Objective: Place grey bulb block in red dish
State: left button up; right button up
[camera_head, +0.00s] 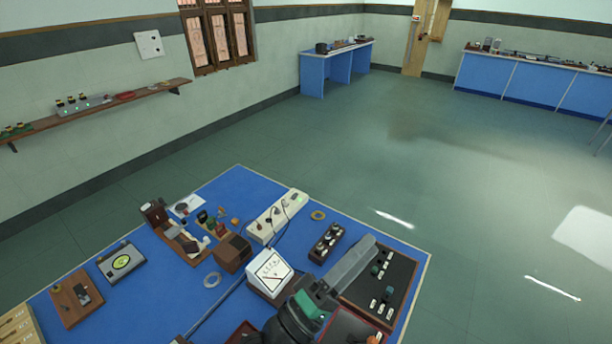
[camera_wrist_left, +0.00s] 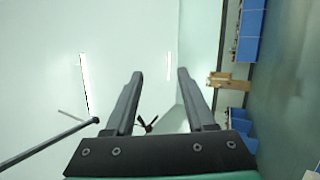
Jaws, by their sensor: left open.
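My left gripper (camera_head: 362,250) reaches over the right part of the blue bench top, its grey fingers pointing away from me. In the left wrist view its two dark fingers (camera_wrist_left: 160,74) are apart with nothing between them. A grey block with small bulbs (camera_head: 82,106) stands on the wall shelf at the left; it may be the grey bulb block. A small red dish-like thing (camera_head: 125,96) lies on the same shelf, to the right of the block. Both are far from the gripper and small in the picture. My right gripper is not in view.
The blue bench (camera_head: 120,300) carries a white meter (camera_head: 270,270), a white power strip (camera_head: 276,216), a dark board with switches (camera_head: 383,285) and a wooden apparatus (camera_head: 180,240). The brown shelf (camera_head: 165,88) runs along the left wall. Open floor lies beyond the bench.

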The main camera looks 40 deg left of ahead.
pick_arm(q)
jog(key=s+a+r+m+t+y, duration=0.1)
jog(key=s+r+m, duration=0.2)
jog(key=r, duration=0.7)
jog(key=s+a+r+m+t+y, duration=0.1)
jog(key=s+r+m+t, duration=0.1)
jog(key=r+m, duration=0.5)
jog(key=s+a+r+m+t+y, duration=0.1)
jog(key=s+r+m, duration=0.3)
jog(key=r, duration=1)
jog(key=shift+s+a+m+t, duration=0.25)
jog(key=shift+m+t, duration=0.05)
jog(key=shift+m, duration=0.8)
